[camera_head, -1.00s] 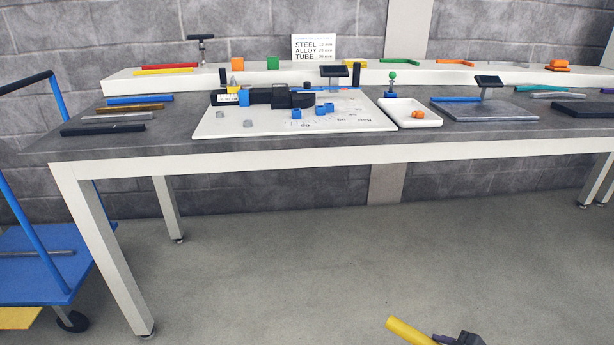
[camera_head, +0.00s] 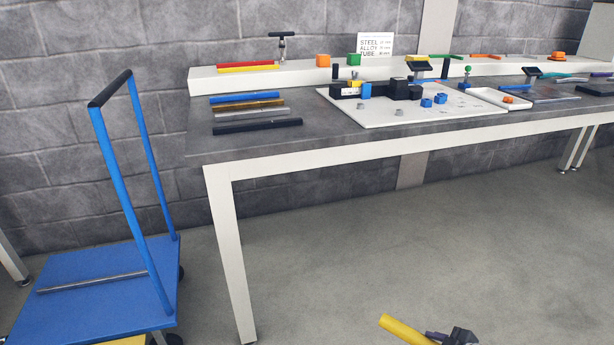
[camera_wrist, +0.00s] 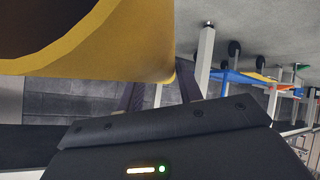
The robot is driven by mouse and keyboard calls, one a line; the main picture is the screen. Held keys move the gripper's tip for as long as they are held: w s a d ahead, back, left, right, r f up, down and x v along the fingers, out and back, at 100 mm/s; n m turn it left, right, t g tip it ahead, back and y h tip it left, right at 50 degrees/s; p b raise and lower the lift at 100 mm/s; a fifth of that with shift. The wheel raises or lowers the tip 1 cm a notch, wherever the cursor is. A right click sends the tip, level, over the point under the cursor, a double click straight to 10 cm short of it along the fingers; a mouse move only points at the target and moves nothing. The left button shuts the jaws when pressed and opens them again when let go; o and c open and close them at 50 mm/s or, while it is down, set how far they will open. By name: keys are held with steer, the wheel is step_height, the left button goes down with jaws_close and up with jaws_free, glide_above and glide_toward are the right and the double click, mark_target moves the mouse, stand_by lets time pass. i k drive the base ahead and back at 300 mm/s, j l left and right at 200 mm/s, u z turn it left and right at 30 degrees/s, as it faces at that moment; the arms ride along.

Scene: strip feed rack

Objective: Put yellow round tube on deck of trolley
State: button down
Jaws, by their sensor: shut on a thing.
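The yellow round tube (camera_head: 405,329) is at the bottom of the head view, tilted, its free end pointing up and to the left. My gripper (camera_head: 437,339) is shut on it, holding it clear of the floor. In the wrist view the tube (camera_wrist: 120,50) fills the upper left with its open end close to the camera. The trolley (camera_head: 95,295) stands at the left, with a flat blue deck and a blue handle with a black grip. A grey metal bar (camera_head: 92,282) lies across the deck.
A long workbench (camera_head: 300,162) with white legs stands between the trolley and the right side. Several bars lie on its left end, including a black one (camera_head: 257,126). A white board (camera_head: 400,115) with blue and black parts lies further right. The floor (camera_head: 330,250) in front is clear.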

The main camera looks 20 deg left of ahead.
mark_target(91, 290)
steer(key=k+j, duration=0.15)
steer(key=j, duration=0.3)
steer(key=k+j+z, duration=0.1)
steer(key=j, duration=0.3)
steer(key=k+j, duration=0.2)
steer(key=j, duration=0.25)
steer(key=k+j+z, duration=0.1)
steer(key=j, duration=0.3)
steer(key=k+j+z, duration=0.1)
steer(key=j, duration=0.35)
steer(key=k+j, duration=0.3)
steer(key=j+z, duration=0.1)
steer(key=j, duration=1.1)
steer(key=k+j+z, duration=0.1)
steer(key=j, duration=1.05)
steer(key=i, duration=0.2)
